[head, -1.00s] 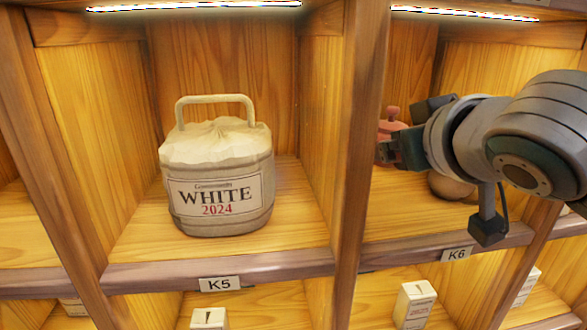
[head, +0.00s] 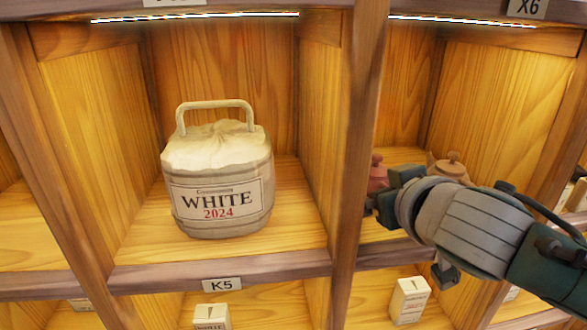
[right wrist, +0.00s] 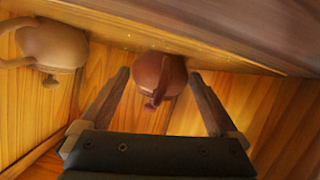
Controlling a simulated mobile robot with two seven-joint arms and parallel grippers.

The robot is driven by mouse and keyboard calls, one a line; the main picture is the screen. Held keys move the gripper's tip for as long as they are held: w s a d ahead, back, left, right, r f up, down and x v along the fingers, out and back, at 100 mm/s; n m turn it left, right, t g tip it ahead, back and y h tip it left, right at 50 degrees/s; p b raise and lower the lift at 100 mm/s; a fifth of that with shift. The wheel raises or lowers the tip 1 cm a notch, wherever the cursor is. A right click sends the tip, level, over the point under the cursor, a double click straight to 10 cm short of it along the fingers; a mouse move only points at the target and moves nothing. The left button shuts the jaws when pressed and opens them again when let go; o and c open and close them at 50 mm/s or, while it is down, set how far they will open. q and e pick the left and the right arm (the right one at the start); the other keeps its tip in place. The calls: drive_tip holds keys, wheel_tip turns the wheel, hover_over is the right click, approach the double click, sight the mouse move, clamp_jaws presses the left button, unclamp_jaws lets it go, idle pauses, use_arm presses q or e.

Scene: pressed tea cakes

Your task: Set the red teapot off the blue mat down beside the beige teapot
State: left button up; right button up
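The red teapot (head: 377,177) is at the left of the right-hand compartment, partly hidden by my right gripper. In the right wrist view the red teapot (right wrist: 160,75) lies between the tips of my right gripper (right wrist: 161,78), with a narrow gap showing on each side. The fingers are apart. The beige teapot (head: 450,168) is to its right in the same compartment, partly behind my right arm. The beige teapot (right wrist: 52,47) also shows at upper left in the right wrist view, apart from the red one. No blue mat shows. My left gripper is out of view.
A wooden divider (head: 357,150) stands just left of the red teapot. A white tea bag (head: 218,185) marked WHITE 2024 fills much of the left compartment, above the K5 label (head: 222,285). A small white box (head: 410,300) stands in the compartment below.

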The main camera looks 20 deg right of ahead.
drive_tip(key=shift+s+a+r, duration=0.1)
drive_tip(key=shift+s+r, duration=0.05)
drive_tip(key=shift+s, duration=0.3)
drive_tip(key=b+v, duration=0.2)
drive_tip(key=v, duration=0.9)
drive_tip(key=s+a+f+n+g+y, duration=0.1)
drive_tip(key=s+a+f+g, duration=0.1)
drive_tip(key=s, duration=0.3)
drive_tip(key=s+a+f+n+g+y, duration=0.1)
drive_tip(key=s+a+f+g, duration=0.1)
drive_tip(key=s+f+g, duration=0.2)
drive_tip(key=s+a+f+n+g+y, duration=0.1)
drive_tip(key=s+a+f+g+y, duration=0.1)
drive_tip(key=s+f, duration=0.3)
drive_tip(key=shift+s+a+g, duration=0.2)
drive_tip(key=shift+s+g, duration=0.15)
drive_tip(key=shift+s, duration=0.3)
drive_tip(key=shift+s+a+g, duration=0.15)
drive_tip(key=shift+s+g, duration=0.2)
drive_tip(key=shift+s, duration=0.3)
